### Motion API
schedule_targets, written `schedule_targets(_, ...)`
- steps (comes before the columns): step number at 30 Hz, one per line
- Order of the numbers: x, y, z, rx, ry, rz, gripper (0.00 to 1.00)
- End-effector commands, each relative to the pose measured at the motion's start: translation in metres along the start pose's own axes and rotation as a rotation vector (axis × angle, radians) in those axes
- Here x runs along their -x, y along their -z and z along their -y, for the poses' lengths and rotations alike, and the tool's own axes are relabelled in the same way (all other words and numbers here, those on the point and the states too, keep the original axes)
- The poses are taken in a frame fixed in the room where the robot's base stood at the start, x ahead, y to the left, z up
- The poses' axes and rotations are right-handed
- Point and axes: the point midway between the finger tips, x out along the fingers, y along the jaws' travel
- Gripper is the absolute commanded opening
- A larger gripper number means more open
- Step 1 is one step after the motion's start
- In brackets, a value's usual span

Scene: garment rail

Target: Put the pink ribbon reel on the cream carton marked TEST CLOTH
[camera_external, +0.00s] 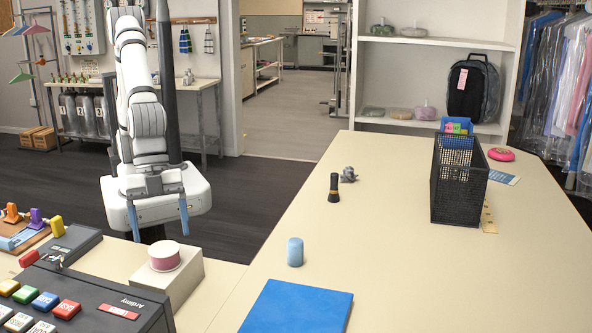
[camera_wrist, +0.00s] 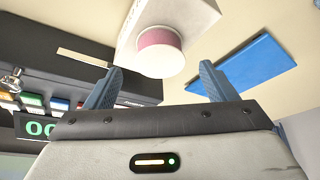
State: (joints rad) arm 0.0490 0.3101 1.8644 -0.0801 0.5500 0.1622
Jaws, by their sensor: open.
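The pink ribbon reel (camera_external: 164,256) lies flat on top of the cream carton (camera_external: 180,278), near the carton's left end. In the wrist view the reel (camera_wrist: 160,52) shows ahead of the fingers, with the carton (camera_wrist: 195,14) behind it. No lettering on the carton is readable in either view. My gripper (camera_external: 157,217) has its blue fingers spread, with nothing between them. It hangs above and behind the reel, apart from it. The wrist view also shows the open fingers (camera_wrist: 158,85), one on each side of the reel's line.
A dark till with coloured keys (camera_external: 100,305) stands left of the carton. A black mesh basket (camera_external: 459,190) stands farther back.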

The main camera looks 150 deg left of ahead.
Motion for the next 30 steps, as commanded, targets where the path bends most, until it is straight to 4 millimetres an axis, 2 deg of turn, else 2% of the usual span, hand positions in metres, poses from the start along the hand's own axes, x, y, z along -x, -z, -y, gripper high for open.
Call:
schedule_targets(3,0.028,0.0,0.0,0.001,0.001,-0.006,0.78)
schedule_targets(7,0.054,0.0,0.0,0.001,0.0,-0.005,0.78)
schedule_targets(14,0.08,-0.001,0.0,0.002,0.0,-0.001,0.78)
schedule_targets(17,0.091,-0.01,0.0,0.007,0.002,0.003,0.78)
schedule_targets(20,0.11,-0.038,-0.001,0.02,0.006,0.018,0.78)
schedule_targets(23,0.134,-0.084,-0.003,0.043,0.014,0.041,0.78)
schedule_targets(25,0.149,-0.121,-0.005,0.062,0.02,0.06,0.78)
schedule_targets(30,0.169,-0.207,-0.01,0.103,0.035,0.107,0.78)
